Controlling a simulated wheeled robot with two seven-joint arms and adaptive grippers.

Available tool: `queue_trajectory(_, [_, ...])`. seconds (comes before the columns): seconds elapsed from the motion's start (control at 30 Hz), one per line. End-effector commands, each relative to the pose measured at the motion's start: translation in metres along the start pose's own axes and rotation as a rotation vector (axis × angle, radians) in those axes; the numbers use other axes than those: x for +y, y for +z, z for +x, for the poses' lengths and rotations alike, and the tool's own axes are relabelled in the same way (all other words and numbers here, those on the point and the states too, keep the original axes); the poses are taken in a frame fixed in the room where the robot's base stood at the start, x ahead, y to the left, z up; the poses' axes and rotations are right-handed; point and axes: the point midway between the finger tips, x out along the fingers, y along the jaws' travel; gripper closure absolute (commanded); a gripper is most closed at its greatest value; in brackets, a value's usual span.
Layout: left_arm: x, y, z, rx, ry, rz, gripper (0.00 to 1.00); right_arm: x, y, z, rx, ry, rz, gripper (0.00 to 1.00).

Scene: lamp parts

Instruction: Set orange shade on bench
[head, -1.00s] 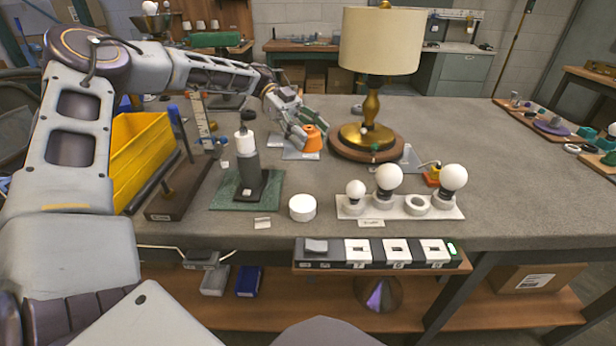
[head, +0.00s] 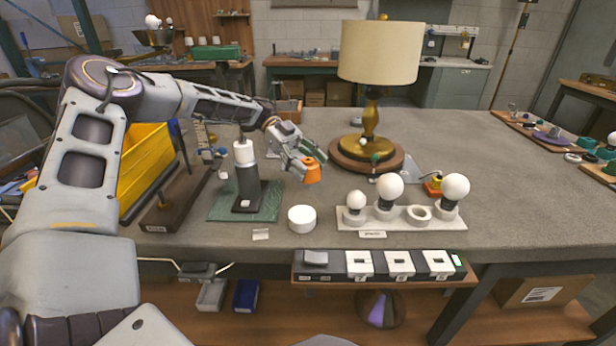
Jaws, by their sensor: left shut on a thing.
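The small orange shade (head: 312,172) is in the head view, just left of the brass lamp's round wooden base. My left gripper (head: 302,166) is shut on it, with the fingers beside its upper part. The shade seems to be held a little above the bench, though the gap beneath it is hard to judge. The grey bench (head: 270,222) spreads below and around it. My right gripper is not in view.
A brass lamp (head: 371,122) with a cream shade stands right of the gripper. A dark post with a white top (head: 245,165) stands on a green mat at left. A yellow bin (head: 146,165) is at left.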

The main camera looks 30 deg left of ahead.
Motion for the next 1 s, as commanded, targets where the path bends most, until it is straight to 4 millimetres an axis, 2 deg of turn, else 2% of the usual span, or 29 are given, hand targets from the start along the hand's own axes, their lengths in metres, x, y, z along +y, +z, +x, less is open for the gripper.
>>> queue_trajectory(0.23, [0.0,0.013,0.005,0.001,0.001,-0.002,0.73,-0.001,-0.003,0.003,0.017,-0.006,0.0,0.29])
queue_trajectory(0.47, [0.0,0.034,0.014,0.0,0.0,-0.001,0.73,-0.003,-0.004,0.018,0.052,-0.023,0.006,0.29])
queue_trajectory(0.6, [0.0,0.035,0.014,0.0,-0.001,0.0,0.73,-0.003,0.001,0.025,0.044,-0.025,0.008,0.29])
queue_trajectory(0.97, [0.0,0.036,0.015,0.0,0.0,0.0,0.73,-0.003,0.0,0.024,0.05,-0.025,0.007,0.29])
queue_trajectory(1.0, [0.0,0.036,0.015,0.0,0.0,0.0,0.42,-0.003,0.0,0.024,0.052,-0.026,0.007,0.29])
